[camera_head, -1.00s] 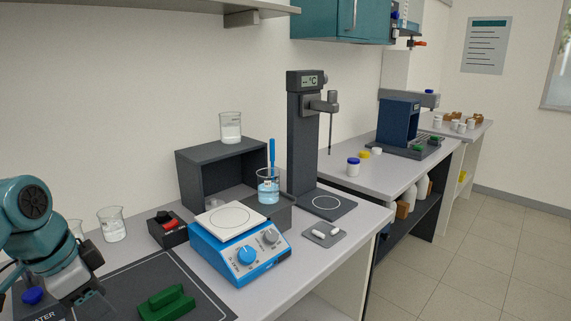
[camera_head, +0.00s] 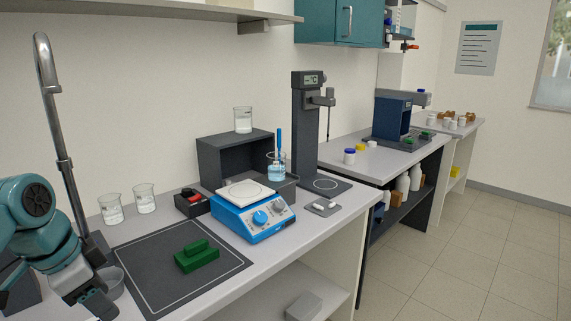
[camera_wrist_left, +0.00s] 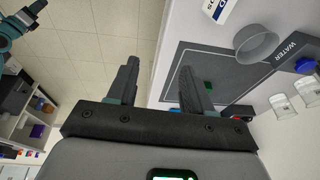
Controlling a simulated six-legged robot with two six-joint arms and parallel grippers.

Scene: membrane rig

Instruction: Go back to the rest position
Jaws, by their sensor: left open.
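My left gripper (camera_head: 98,306) is at the lower left of the head view, in front of the bench's left end. In the left wrist view its two fingers (camera_wrist_left: 158,85) stand apart with nothing between them. Beyond the fingers are the floor and the bench with the dark mat. A grey cup (camera_head: 112,281) stands just behind the gripper in the head view and also shows in the left wrist view (camera_wrist_left: 256,44). My right gripper is not seen in the head view.
The dark mat (camera_head: 150,245) holds a green block (camera_head: 197,258). A blue hotplate (camera_head: 262,222), two beakers (camera_head: 145,199) and a tall tap (camera_head: 62,150) stand on the bench. A grey stand (camera_head: 306,130) is farther right. Open floor lies at the right.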

